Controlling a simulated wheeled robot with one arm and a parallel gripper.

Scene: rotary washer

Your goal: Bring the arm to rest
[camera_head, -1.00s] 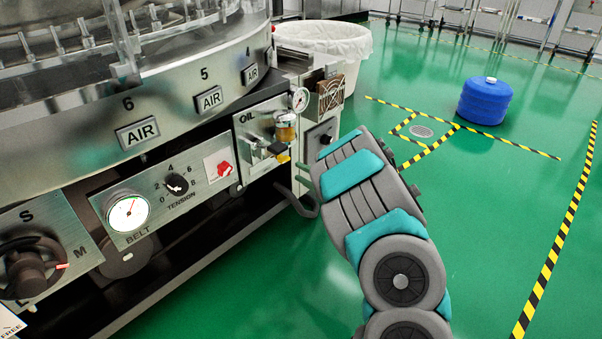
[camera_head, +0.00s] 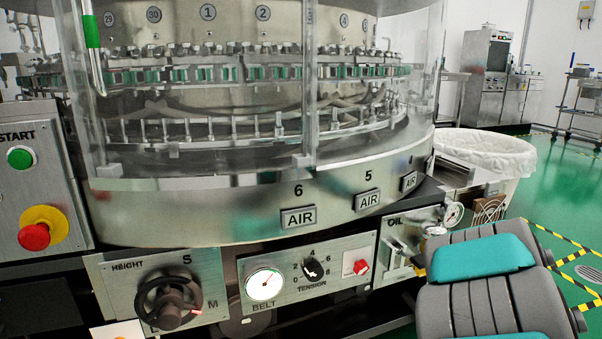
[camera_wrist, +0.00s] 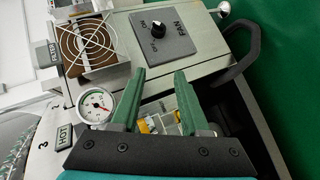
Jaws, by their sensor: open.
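My gripper (camera_wrist: 161,82) shows in the wrist view with its two green fingers apart and nothing held between them. Behind the fingers is the side of the washer, with a fan switch panel (camera_wrist: 159,34) above and a round gauge (camera_wrist: 96,106) to the left. My arm (camera_head: 487,285), grey and teal, fills the lower right of the head view. It covers part of the washer's right end. The gripper itself is hidden there. The rotary washer (camera_head: 235,212) fills most of the head view.
A black curved handle (camera_wrist: 243,58) is right of the fingers. A fan grille (camera_wrist: 86,46) is at upper left. In the head view, a white lined bin (camera_head: 487,150) stands behind the washer's right end. Open green floor (camera_head: 562,195) with striped tape lies further right.

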